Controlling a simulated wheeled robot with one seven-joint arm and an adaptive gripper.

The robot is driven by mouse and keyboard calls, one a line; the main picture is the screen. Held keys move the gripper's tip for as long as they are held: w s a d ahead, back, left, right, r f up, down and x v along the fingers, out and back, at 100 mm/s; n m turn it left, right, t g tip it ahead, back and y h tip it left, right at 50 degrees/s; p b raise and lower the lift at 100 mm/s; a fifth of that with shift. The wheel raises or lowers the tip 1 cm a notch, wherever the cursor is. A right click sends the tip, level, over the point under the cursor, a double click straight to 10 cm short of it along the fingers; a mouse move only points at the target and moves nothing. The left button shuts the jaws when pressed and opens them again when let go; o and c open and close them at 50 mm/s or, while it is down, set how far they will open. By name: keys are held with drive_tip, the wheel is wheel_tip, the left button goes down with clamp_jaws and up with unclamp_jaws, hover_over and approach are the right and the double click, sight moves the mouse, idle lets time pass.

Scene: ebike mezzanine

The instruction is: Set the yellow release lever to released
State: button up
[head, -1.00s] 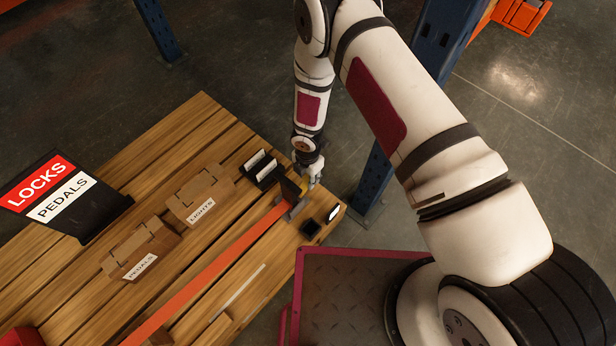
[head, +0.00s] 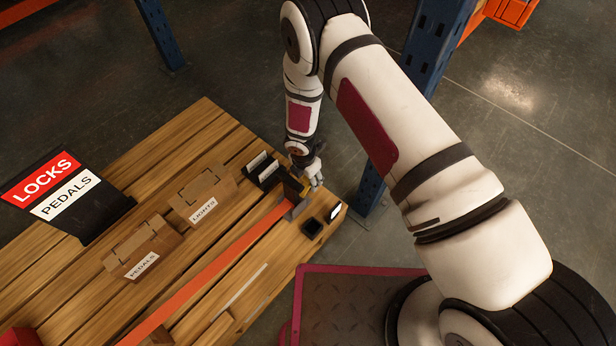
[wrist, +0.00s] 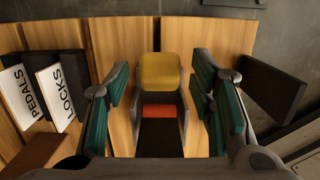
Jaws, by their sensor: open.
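The yellow release lever (wrist: 161,72) sits on a dark bracket with an orange strap in the wrist view. In the head view the lever (head: 304,187) shows only as a small yellow patch near the corner of the wooden table, partly hidden by the bracket and my gripper. My gripper (head: 316,181) is at the lever's far side there. In the wrist view my gripper (wrist: 163,105) is open, with green finger pads left and right of the lever and bracket. Gaps show on both sides. I cannot tell whether the lever is at its released position.
The orange strap (head: 212,269) runs across the wooden table (head: 120,165). Boxes labelled LIGHTS (head: 202,192) and PEDALS (head: 141,247) stand left of it. Small black holders (head: 262,170) are beside the bracket. A blue post (head: 372,185) rises close to the right of the table corner.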

sight(305, 182)
wheel_tip(305, 182, up, 12)
drive_tip(key=s, duration=0.1)
drive_tip(key=shift+a, duration=0.45)
drive_tip(key=shift+s+f, duration=0.1)
drive_tip(key=shift+c, duration=0.6)
